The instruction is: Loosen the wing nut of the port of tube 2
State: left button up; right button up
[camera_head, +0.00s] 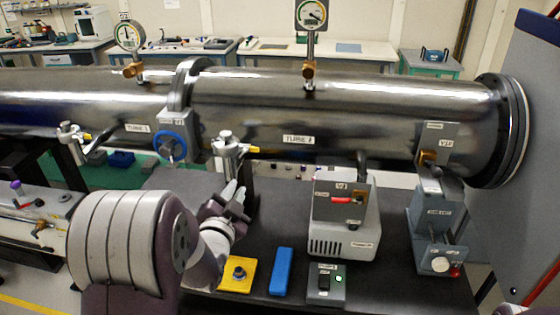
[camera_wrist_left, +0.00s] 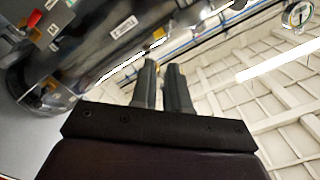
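Tube 2 (camera_head: 400,115) is the long steel cylinder across the middle and right, marked by its "TUBE 2" label (camera_head: 298,139). Its port (camera_head: 229,152) stands out at the tube's left part, with a silver fitting (camera_head: 225,136) on top and a yellow piece at its right side. The wing nut's outline is too small to tell. My left gripper (camera_head: 234,191) is just below this port in the picture, fingers pointing up. In the left wrist view, the two fingers (camera_wrist_left: 162,67) stand a little apart with nothing visible between them. My right gripper is not in view.
A similar port (camera_head: 70,134) is on tube 1. A blue handwheel (camera_head: 171,147) is left of my gripper. Pump box (camera_head: 342,222), yellow tray (camera_head: 225,283), blue block (camera_head: 281,271) and switch box (camera_head: 326,287) occupy the dark table (camera_head: 390,285).

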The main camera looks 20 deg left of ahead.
aim_at(242, 154)
pick_arm(q)
jog(key=p+x, duration=0.1)
jog(key=x, duration=0.3)
jog(key=a+p+x, duration=0.1)
jog(key=p+x, duration=0.1)
jog(key=x, duration=0.3)
jog(key=a+p+x, duration=0.1)
jog(key=x, duration=0.3)
jog(key=shift+r+p, duration=0.1)
jog(key=shift+p, duration=0.3)
jog(key=shift+d, duration=0.15)
jog(key=shift+d+r, duration=0.1)
grip_shut()
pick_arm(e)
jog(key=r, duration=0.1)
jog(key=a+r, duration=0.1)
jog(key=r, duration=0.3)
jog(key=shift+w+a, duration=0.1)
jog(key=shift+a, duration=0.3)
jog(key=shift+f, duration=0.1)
